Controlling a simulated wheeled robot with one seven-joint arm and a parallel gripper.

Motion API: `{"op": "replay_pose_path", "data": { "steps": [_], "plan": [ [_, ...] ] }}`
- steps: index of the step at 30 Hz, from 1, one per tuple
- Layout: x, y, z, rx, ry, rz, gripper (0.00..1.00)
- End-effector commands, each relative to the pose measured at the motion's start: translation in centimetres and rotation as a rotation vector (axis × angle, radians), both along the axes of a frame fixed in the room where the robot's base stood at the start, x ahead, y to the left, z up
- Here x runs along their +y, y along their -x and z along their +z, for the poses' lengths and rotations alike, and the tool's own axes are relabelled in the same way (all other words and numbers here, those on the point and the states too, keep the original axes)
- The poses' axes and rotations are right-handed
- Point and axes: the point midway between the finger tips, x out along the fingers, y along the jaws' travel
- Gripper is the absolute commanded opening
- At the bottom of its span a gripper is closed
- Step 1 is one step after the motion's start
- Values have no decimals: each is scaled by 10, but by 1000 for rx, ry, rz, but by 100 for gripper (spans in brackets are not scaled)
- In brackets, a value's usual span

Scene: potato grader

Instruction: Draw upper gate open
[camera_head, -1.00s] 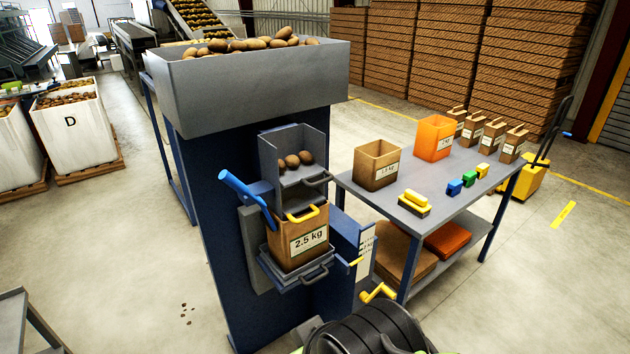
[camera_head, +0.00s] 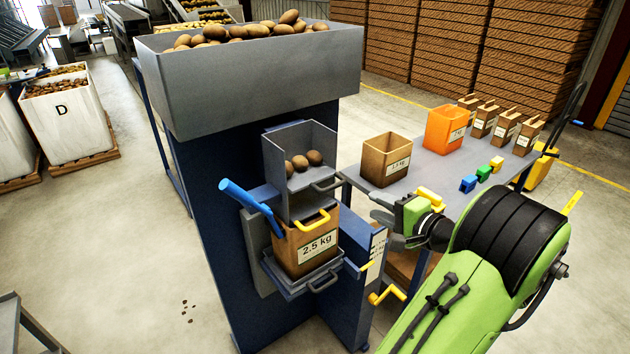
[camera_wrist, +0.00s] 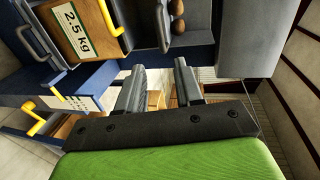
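The chamber (camera_head: 301,150) on the front of the blue machine holds a few potatoes (camera_head: 303,161). A grey handle (camera_head: 329,184) sticks out at its lower front edge, apparently the upper gate's; the gate looks closed. The handle also shows in the wrist view (camera_wrist: 163,25), beyond my fingertips. Below hang a yellow handle (camera_head: 311,220) and a brown box marked 2.5 kg (camera_head: 310,248), on a lower tray with another grey handle (camera_head: 324,283). My gripper (camera_head: 380,216) is right of the grey handle, apart from it. In the wrist view its fingers (camera_wrist: 158,80) are spread and empty.
A blue lever (camera_head: 250,205) sticks out left of the chamber. A yellow crank (camera_head: 385,294) juts out low on the right. Behind my gripper is a table (camera_head: 355,180) with a brown box (camera_head: 386,160) and an orange box (camera_head: 444,129).

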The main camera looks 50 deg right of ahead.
Motion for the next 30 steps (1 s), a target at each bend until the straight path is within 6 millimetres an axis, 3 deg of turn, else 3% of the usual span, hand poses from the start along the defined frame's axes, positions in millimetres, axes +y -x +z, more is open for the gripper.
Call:
{"op": "replay_pose_path", "data": {
  "steps": [4, 18, 24, 30],
  "plan": [
    [-3, -19, -4, -4, -2, 4, 36],
    [-27, -128, -28, -1, 1, 6, 36],
    [-32, -149, -33, 0, 1, 3, 36],
    [-33, -150, -33, 0, 1, 2, 36]
  ]
}}
